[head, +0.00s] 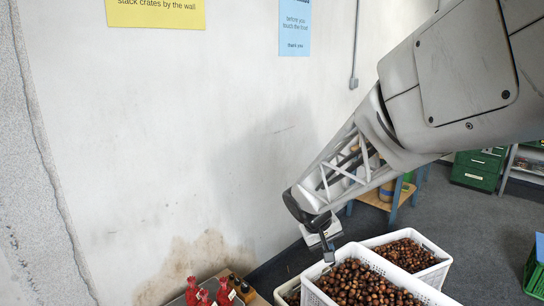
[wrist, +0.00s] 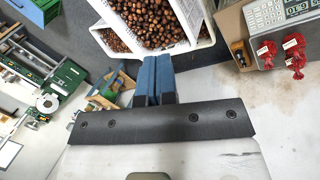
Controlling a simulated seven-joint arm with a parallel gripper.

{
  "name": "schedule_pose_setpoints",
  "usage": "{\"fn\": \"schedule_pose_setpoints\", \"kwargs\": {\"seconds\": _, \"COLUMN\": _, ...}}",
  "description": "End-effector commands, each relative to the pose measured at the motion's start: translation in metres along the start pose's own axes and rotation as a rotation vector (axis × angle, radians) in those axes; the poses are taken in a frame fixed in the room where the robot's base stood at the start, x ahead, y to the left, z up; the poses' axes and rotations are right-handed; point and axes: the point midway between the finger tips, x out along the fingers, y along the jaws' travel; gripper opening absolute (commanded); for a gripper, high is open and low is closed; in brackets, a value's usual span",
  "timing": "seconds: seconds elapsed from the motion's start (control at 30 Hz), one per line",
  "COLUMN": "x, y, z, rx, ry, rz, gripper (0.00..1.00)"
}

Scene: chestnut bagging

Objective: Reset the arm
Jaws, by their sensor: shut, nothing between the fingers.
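My gripper (head: 328,262) hangs at the end of my arm, over the near edge of a white crate (head: 315,293) full of chestnuts (head: 365,288). In the wrist view my gripper (wrist: 154,70) shows two blue fingers side by side, shut and empty. The crate wall (wrist: 190,17) and its chestnuts (wrist: 140,22) lie beyond the fingertips. I cannot tell whether the fingertips touch the crate.
A second white crate (head: 440,272) of chestnuts stands behind the first. Red net bags (head: 226,291) stand at the bottom left; they also show in the wrist view (wrist: 293,48), near a keypad device (wrist: 270,14). A wall rises at left. Green drawers (head: 478,170) stand far right.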

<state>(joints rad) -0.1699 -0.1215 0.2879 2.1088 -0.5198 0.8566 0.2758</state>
Motion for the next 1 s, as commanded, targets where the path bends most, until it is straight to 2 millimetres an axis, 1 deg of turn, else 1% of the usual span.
{"fn": "schedule_pose_setpoints", "kwargs": {"seconds": 0.03, "x": -0.008, "y": 0.005, "z": 0.012, "rx": 0.015, "ry": 0.003, "rz": -0.011, "gripper": 0.0}}
{"fn": "schedule_pose_setpoints", "kwargs": {"seconds": 0.2, "x": -0.03, "y": 0.016, "z": 0.05, "rx": 0.061, "ry": 0.011, "rz": -0.053, "gripper": 0.0}}
{"fn": "schedule_pose_setpoints", "kwargs": {"seconds": 0.5, "x": -0.061, "y": 0.026, "z": 0.12, "rx": 0.136, "ry": 0.029, "rz": -0.131, "gripper": 0.0}}
{"fn": "schedule_pose_setpoints", "kwargs": {"seconds": 0.77, "x": -0.082, "y": 0.026, "z": 0.179, "rx": 0.196, "ry": 0.056, "rz": -0.201, "gripper": 0.0}}
{"fn": "schedule_pose_setpoints", "kwargs": {"seconds": 1.0, "x": -0.096, "y": 0.02, "z": 0.232, "rx": 0.246, "ry": 0.085, "rz": -0.266, "gripper": 0.0}}
